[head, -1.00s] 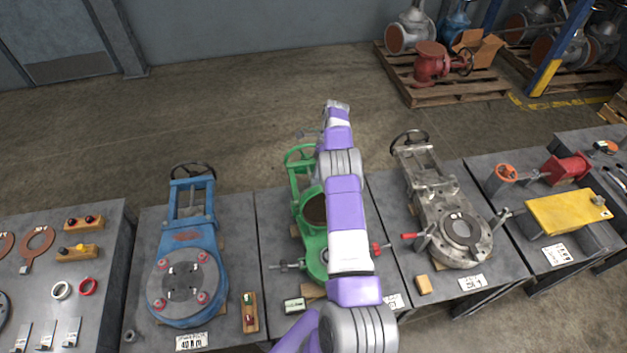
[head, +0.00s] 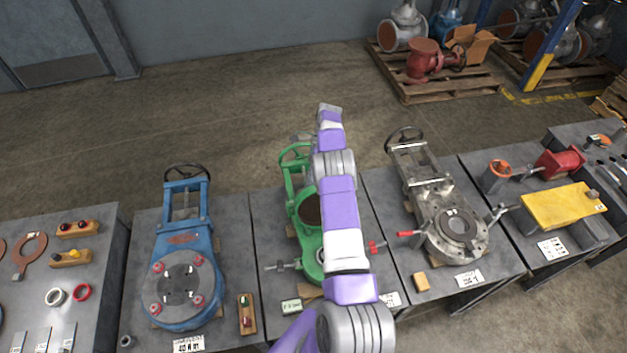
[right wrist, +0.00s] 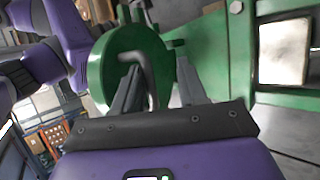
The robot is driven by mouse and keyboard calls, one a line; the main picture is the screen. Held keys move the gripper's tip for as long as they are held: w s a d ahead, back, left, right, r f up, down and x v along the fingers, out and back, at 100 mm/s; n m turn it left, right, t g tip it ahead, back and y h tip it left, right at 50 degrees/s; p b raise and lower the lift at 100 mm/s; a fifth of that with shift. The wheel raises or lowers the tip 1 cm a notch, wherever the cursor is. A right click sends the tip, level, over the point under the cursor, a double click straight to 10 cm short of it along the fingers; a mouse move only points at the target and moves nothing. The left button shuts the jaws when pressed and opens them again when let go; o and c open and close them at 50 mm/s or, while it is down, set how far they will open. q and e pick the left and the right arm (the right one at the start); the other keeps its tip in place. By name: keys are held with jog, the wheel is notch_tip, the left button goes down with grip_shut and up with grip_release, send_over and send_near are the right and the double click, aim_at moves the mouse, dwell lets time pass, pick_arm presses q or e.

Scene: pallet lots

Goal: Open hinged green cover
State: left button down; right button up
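The green valve (head: 304,258) lies on the middle bench, partly hidden behind my purple and white arm, with a round brown opening (head: 308,209) showing beside the arm. In the right wrist view a round green cover (right wrist: 106,70) stands close in front of my right gripper (right wrist: 157,68). A grey bent handle (right wrist: 149,78) on the cover lies between the two fingers. The fingers are apart, with a gap showing on the handle's right side. How far the cover is swung cannot be told, as my arm hides it in the head view. My left gripper is not in view.
A blue valve (head: 183,245) lies on the bench to the left and a grey valve (head: 436,205) on the bench to the right. A red-ended lever (head: 405,234) sticks out near my arm. The floor behind the benches is open.

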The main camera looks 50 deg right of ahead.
jog(key=shift+w+a+r, duration=0.15)
jog(key=shift+w+r, duration=0.2)
jog(key=shift+r, duration=0.1)
notch_tip(320, 180, up, 10)
jog(key=p, duration=0.5)
jog(key=shift+s+d+f+p, duration=0.2)
jog(key=shift+s+f+p, duration=0.05)
jog(key=shift+s+p, duration=0.15)
jog(key=shift+w, duration=0.1)
